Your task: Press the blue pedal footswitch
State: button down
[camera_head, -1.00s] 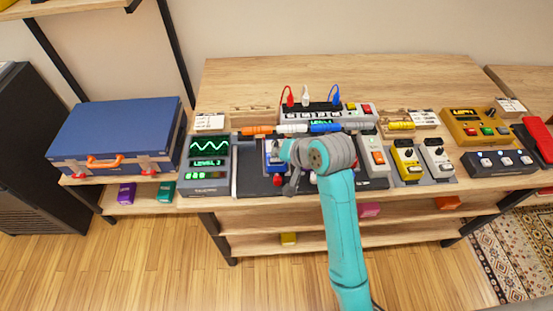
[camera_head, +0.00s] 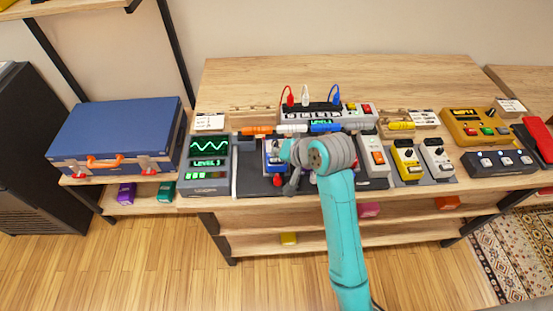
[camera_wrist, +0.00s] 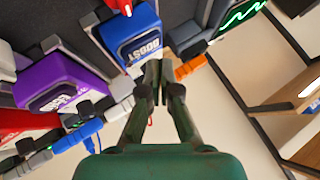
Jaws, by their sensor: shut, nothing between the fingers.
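The blue pedal (camera_head: 270,163) sits on the dark board at the middle of the bench, partly hidden by my gripper. In the wrist view the blue pedal (camera_wrist: 128,32) shows its white BOOST label and a red part at its upper end. My gripper (camera_head: 280,155) is over the right side of the pedal in the head view, shut and empty. In the wrist view my gripper's fingertips (camera_wrist: 158,74) are close together at the pedal's label end. The footswitch is hidden behind them, and I cannot tell whether they touch it.
A purple pedal (camera_wrist: 60,83) stands beside the blue one. A grey tester with a green screen (camera_head: 208,157) reads LEVEL 3 to the left. Orange and blue cable plugs (camera_head: 326,127) lie behind the pedals. Yellow and white pedals (camera_head: 406,158) stand to the right.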

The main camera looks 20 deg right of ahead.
aim_at(278, 161)
jog(key=shift+f, duration=0.15)
jog(key=shift+f, duration=0.25)
jog(key=shift+f, duration=0.5)
dwell(1.0)
jog(key=shift+r, duration=0.9)
jog(key=shift+r, duration=2.55)
